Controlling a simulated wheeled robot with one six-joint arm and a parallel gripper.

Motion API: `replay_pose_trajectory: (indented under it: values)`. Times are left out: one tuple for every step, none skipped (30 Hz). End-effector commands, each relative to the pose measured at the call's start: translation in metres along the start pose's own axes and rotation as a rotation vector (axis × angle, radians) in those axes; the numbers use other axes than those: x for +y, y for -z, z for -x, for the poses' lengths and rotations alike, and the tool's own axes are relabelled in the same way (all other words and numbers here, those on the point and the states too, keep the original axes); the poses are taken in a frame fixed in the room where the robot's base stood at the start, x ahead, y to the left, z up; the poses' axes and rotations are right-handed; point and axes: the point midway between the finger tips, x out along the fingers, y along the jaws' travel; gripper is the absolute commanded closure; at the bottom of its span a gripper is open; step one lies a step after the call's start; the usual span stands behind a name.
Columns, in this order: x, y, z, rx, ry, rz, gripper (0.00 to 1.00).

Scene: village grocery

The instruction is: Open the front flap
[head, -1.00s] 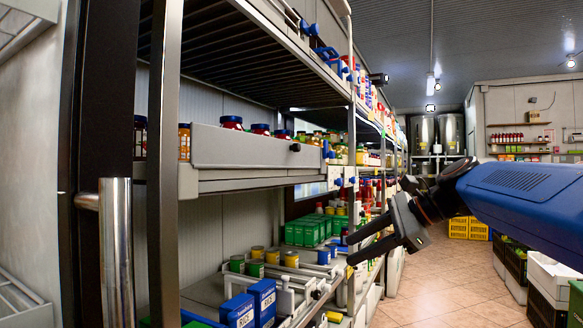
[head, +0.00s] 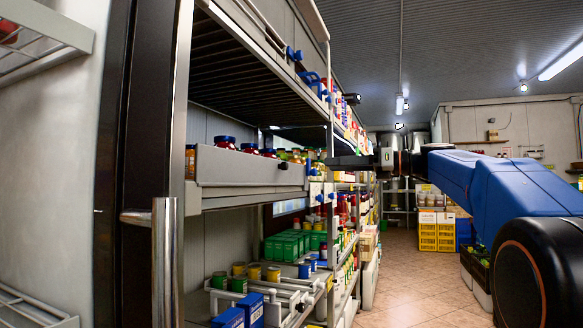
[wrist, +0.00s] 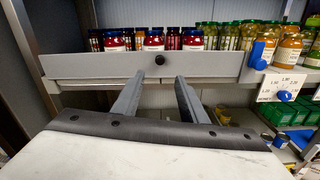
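The front flap (head: 235,168) is a long grey panel standing upright along the front of the middle shelf, with a small black knob (head: 283,166) near its right end.
Jars with red contents (wrist: 114,41) stand behind the flap, and jars of green and orange contents (wrist: 290,47) to its right. A price tag board with blue knobs (wrist: 283,87) hangs at the right. Cans (head: 238,283) stand on the shelf below. The tiled aisle (head: 398,262) is open.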

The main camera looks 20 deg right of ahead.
Motion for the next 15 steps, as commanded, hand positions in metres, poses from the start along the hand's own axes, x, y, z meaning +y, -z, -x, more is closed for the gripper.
replay_pose_trajectory:
  values:
    - [0.001, 0.001, -0.009, 0.001, -0.004, 0.0, 0.61]
    - [0.001, 0.001, -0.013, 0.002, -0.004, 0.0, 0.61]
    - [0.001, 0.001, -0.02, 0.002, -0.003, 0.0, 0.61]
    - [0.001, 0.001, -0.024, 0.002, -0.003, 0.0, 0.61]
    - [0.001, 0.001, -0.029, 0.002, -0.003, 0.0, 0.61]
    - [0.001, 0.001, -0.035, 0.002, -0.003, 0.0, 0.61]
    - [0.001, 0.001, -0.04, 0.002, -0.003, 0.0, 0.61]
    - [0.001, 0.001, -0.044, 0.002, -0.003, 0.001, 0.61]
    - [0.001, 0.001, -0.05, 0.001, -0.003, 0.001, 0.61]
    - [0.001, 0.0, -0.055, 0.001, -0.003, 0.001, 0.61]
    - [0.001, 0.0, -0.06, 0.001, -0.003, 0.001, 0.61]
    - [0.001, 0.0, -0.066, 0.001, -0.003, 0.001, 0.61]
    - [0.001, 0.0, -0.071, 0.001, -0.003, 0.001, 0.61]
    - [0.001, 0.0, -0.075, 0.001, -0.003, 0.001, 0.61]
    - [0.001, 0.001, -0.082, 0.002, -0.003, 0.001, 0.61]
